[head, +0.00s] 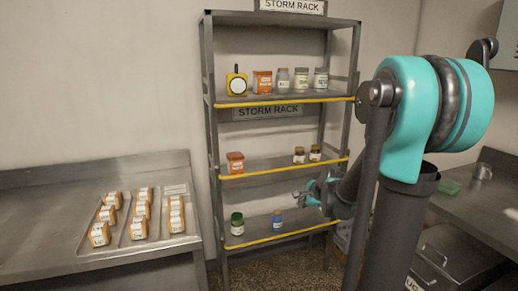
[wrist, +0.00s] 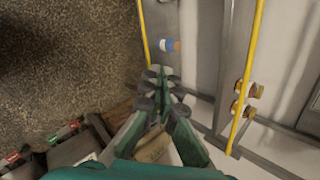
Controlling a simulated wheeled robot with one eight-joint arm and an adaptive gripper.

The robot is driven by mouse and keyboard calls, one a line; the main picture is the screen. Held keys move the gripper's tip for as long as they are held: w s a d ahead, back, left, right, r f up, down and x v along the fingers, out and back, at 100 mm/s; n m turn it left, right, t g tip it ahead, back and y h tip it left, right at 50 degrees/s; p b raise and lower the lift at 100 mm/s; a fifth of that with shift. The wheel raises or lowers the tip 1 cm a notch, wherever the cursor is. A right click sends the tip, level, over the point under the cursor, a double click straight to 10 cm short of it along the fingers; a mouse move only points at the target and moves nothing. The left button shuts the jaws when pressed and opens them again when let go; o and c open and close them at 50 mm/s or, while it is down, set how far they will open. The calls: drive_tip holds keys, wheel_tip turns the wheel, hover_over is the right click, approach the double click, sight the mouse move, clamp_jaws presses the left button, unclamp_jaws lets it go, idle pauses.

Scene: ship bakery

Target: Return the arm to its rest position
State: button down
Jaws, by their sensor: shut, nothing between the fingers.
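My arm is teal and dark grey and reaches out from the right side of the head view. My gripper (head: 318,192) is in front of the storm rack (head: 208,120), between its middle and bottom shelves. In the wrist view my gripper (wrist: 162,78) has its fingers together at the tips, with nothing between them. A blue-labelled bottle (wrist: 168,45) shows just beyond the fingertips, apart from them. The same blue bottle (head: 277,220) stands on the bottom shelf in the head view.
The rack holds a yellow timer (head: 237,83), jars, an orange box (head: 235,162) and a green-lidded jar (head: 237,223). Yellow rails edge the shelves. A steel counter (head: 60,212) with orange-and-white packs stands left; another counter (head: 470,207) stands right. The floor before the rack looks clear.

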drive_tip(key=s+d+f+n+g+h, duration=0.1)
drive_tip(key=s+f+n, duration=0.3)
drive_tip(key=s+n, duration=0.5)
drive_tip(key=s+d+f+n+g+h, duration=0.1)
drive_tip(key=s+f+n+g, duration=0.1)
drive_tip(key=s+n, duration=0.7)
drive_tip(key=s+f, duration=0.1)
drive_tip(key=s, duration=0.6)
drive_tip(key=shift+s+f+g+h, duration=0.3)
drive_tip(key=shift+s+f+h, duration=0.05)
drive_tip(key=shift+s+h, duration=0.05)
drive_tip(key=shift+a, duration=0.1)
